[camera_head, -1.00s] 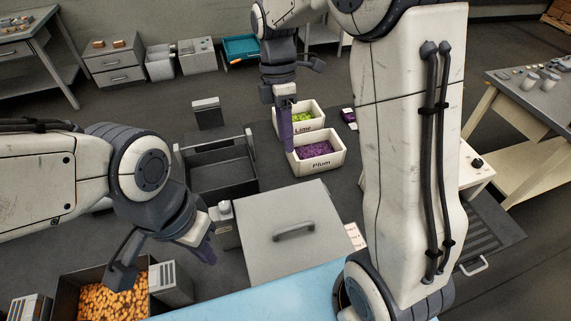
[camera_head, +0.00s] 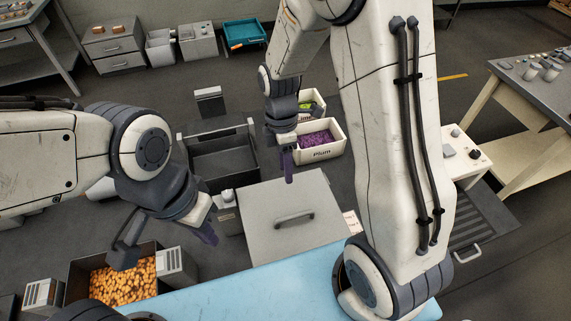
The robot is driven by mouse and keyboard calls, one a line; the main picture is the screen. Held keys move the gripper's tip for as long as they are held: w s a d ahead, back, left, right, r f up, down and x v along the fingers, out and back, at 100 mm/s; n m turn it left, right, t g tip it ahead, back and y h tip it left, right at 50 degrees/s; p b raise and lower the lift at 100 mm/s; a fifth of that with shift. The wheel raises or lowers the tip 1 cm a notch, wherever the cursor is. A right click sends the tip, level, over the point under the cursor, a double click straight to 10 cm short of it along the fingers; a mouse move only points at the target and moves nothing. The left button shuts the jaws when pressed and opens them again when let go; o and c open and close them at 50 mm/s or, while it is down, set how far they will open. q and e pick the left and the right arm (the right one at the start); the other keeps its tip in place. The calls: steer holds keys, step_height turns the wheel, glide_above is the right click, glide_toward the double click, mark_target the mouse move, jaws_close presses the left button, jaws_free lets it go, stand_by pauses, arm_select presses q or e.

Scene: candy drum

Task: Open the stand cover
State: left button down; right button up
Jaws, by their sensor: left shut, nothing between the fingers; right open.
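The stand cover (camera_head: 270,234) is a flat grey lid with a dark bar handle (camera_head: 293,217) on its top. It lies closed in the middle of the view. My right gripper (camera_head: 288,175) points down above the cover's far edge, beyond the handle and apart from it. It is open and looks empty, though its fingers overlap from this angle. My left gripper (camera_head: 207,234) is shut and empty, left of the cover and near the bin of orange pieces (camera_head: 72,282).
The white Plum box (camera_head: 322,154) and the Lime box (camera_head: 316,101) stand behind my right gripper. An empty dark tray (camera_head: 225,177) stands behind the cover. A light blue surface (camera_head: 235,293) runs along the front. My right arm hides part of the right side.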

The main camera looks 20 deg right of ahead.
steer(key=shift+f, duration=0.1)
jaws_close()
stand_by(1.3)
jaws_free()
step_height(320, 180, up, 10)
steer(key=w+b, duration=0.2)
steer(key=shift+r, duration=0.2)
